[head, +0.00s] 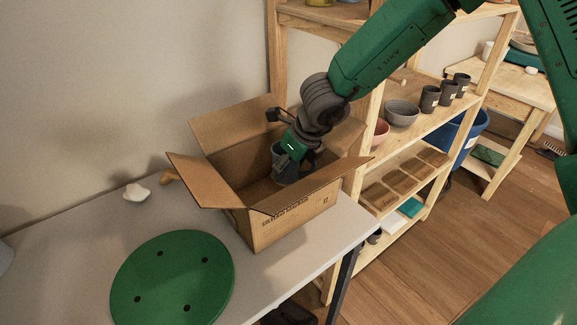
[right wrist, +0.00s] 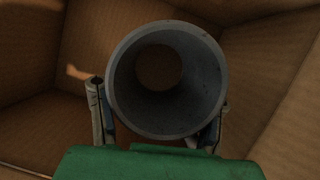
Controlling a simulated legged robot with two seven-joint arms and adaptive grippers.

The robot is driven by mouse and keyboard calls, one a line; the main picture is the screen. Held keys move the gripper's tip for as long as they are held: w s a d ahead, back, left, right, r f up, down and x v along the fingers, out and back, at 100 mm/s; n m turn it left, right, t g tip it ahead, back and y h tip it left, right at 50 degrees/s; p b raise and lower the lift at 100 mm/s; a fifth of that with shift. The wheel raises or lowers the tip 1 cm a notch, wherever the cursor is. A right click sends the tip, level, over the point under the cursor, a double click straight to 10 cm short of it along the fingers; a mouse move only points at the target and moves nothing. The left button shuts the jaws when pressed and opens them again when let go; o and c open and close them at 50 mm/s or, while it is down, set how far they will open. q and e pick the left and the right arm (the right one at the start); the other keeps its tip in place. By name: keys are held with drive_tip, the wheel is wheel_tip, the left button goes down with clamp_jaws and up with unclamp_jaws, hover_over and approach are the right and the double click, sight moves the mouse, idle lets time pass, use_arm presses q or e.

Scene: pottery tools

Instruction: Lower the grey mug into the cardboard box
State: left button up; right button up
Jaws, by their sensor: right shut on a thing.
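The open cardboard box (head: 290,221) stands on the table with its flaps spread out. My right gripper (head: 290,166) reaches down into the box from above. It is shut on the grey mug (head: 280,169), which is inside the box walls. In the right wrist view the mug (right wrist: 204,80) shows its round open rim, with a finger of the gripper (right wrist: 158,132) on each side. The box's brown walls (right wrist: 271,60) surround it there. I cannot tell whether the mug's base touches the box floor. My left gripper is not in view.
A round green disc with holes (head: 172,275) lies on the table (head: 310,258) left of the box. A small white lump (head: 136,192) lies near the wall. A wooden shelf (head: 405,138) with bowls and several dark cups stands close behind the box to the right.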

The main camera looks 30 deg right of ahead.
sight(288, 179)
drive_tip(key=shift+f+b, duration=1.75)
drive_tip(key=shift+f, duration=0.35)
idle(0.8)
drive_tip(key=o, duration=1.4)
